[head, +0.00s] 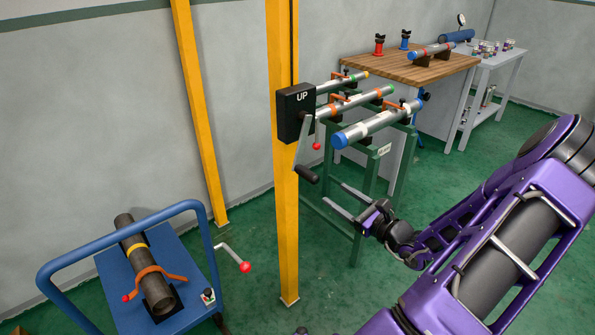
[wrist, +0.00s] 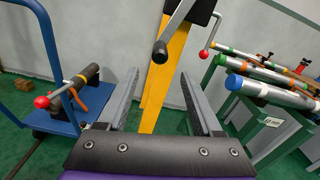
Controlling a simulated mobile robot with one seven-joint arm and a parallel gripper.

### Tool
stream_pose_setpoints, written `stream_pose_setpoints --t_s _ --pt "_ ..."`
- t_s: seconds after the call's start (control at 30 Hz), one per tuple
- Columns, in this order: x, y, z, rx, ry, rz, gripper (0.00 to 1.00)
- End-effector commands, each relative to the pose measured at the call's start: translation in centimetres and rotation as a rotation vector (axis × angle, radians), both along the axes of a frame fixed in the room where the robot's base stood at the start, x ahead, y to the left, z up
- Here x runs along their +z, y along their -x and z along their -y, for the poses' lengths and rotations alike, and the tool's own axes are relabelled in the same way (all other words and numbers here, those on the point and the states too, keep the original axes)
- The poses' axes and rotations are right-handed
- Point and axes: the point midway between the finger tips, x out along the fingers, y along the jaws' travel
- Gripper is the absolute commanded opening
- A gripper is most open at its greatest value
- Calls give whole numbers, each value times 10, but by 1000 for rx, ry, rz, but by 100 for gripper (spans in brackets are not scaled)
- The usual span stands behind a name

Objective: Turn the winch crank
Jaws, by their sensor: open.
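The winch is a black box marked UP (head: 296,112) on a yellow post (head: 285,225). Its crank has a grey metal arm (head: 302,140) hanging down from the box to a black handle (head: 307,174). In the wrist view the handle (wrist: 159,51) points toward me, just above the gap between my fingertips. A thinner lever with a red ball (head: 317,146) also hangs at the box. My gripper (head: 333,192) is open and empty, a little below and to the right of the handle, with its fingers pointing toward the post. I see no contact with the handle.
A green rack with several pipes (head: 370,125) stands behind and to the right of the post. A blue cart (head: 120,290) with a dark clamped pipe (head: 145,265) stands at left. A wooden bench (head: 400,68) is farther back. The green floor around the post's foot is mostly clear.

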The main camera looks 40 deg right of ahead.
Motion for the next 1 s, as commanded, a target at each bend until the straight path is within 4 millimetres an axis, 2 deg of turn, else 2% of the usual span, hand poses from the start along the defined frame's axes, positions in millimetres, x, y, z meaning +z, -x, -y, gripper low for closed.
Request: stream_pose_setpoints --t_s 0.4,0.6,0.8,1.0 --pt "-1 -92 -8 3 -2 3 67" --pt "-1 -129 -11 2 -4 2 67" --pt "-1 -150 -12 1 -4 0 67" --pt "0 -154 -12 0 -4 1 67"
